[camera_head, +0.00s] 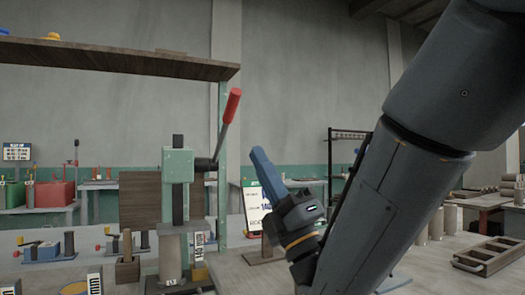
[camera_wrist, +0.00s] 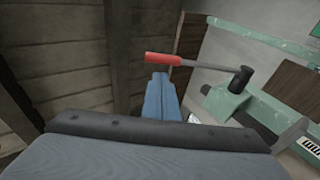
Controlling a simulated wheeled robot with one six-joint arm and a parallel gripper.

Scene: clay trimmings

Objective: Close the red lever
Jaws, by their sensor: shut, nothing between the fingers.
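The red lever (camera_head: 231,106) rises from a dark pivot on the green press (camera_head: 178,166). Its grey rod leans up and to the right, with the red grip at the top. My gripper (camera_head: 258,152) is shut and empty, its blue fingers pointing up, to the right of the lever in the head view. In the wrist view, the red lever (camera_wrist: 170,60) shows just beyond the tips of my gripper (camera_wrist: 160,78), its rod running right to the pivot on the green press (camera_wrist: 225,105). Whether tips and grip touch cannot be told.
A wooden shelf (camera_head: 110,60) hangs at the upper left. A small sign board (camera_head: 256,207) stands behind my gripper. A dark wooden tray (camera_head: 491,256) lies on the right of the bench. Benches with other tools stand farther back. The space above the sign is clear.

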